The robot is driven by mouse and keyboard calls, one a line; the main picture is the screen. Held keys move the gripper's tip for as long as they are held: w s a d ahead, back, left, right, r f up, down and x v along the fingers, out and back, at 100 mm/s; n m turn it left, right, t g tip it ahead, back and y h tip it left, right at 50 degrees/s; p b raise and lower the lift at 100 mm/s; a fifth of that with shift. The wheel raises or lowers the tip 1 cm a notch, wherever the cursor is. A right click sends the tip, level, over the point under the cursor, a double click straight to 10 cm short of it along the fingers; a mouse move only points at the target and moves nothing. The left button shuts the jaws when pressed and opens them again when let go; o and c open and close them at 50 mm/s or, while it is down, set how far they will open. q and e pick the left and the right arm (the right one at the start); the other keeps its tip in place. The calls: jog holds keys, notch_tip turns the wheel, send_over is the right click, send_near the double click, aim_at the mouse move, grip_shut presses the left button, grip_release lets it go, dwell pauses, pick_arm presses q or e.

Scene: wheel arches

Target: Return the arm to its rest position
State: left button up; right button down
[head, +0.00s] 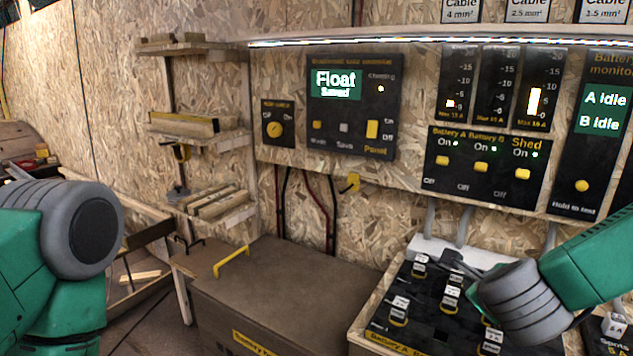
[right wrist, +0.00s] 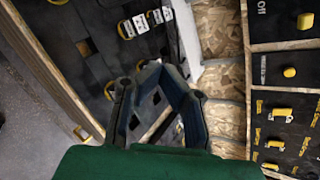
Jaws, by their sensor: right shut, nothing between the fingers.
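My right arm (head: 590,262) comes in from the right in the head view. Its wrist hangs over a black panel (head: 420,318) with several labelled, yellow-based parts. The right gripper (head: 455,264) is small and partly hidden behind its wrist there. In the right wrist view the right gripper (right wrist: 163,72) has its dark fingers closed together with nothing held, in front of the black panel. I cannot tell whether it touches the panel. My left arm (head: 80,232) shows at the left edge of the head view; its gripper is out of view.
A brown box (head: 290,285) with a yellow handle stands left of the panel. Switch panels (head: 485,168) and a display reading "Float" (head: 336,84) are on the chipboard wall (head: 215,90). Wooden shelves (head: 185,122) hold tools and blocks at left. Space above the box is free.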

jog(key=s+a+f+n+g+y, duration=0.1)
jog(key=s+f+n+g+y, duration=0.1)
jog(key=s+f+n, duration=0.55)
jog(key=s+a+f+n+g+y, duration=0.15)
jog(key=s+f+n, duration=0.5)
jog(key=f, duration=0.65)
jog(key=s+d+f+n+g, duration=0.1)
jog(key=s+f+n+g, duration=0.2)
jog(key=s+n, duration=0.5)
jog(key=s+d+f+n+g, duration=0.1)
jog(key=s+f+n+g, duration=0.2)
jog(key=s+f+n, duration=0.2)
jog(key=s+n, duration=0.3)
jog(key=s, duration=0.2)
jog(key=shift+s+d+f, duration=0.25)
jog(key=shift+s, duration=0.05)
jog(key=shift+d+f+y, duration=0.1)
jog(key=shift+d+y, duration=0.15)
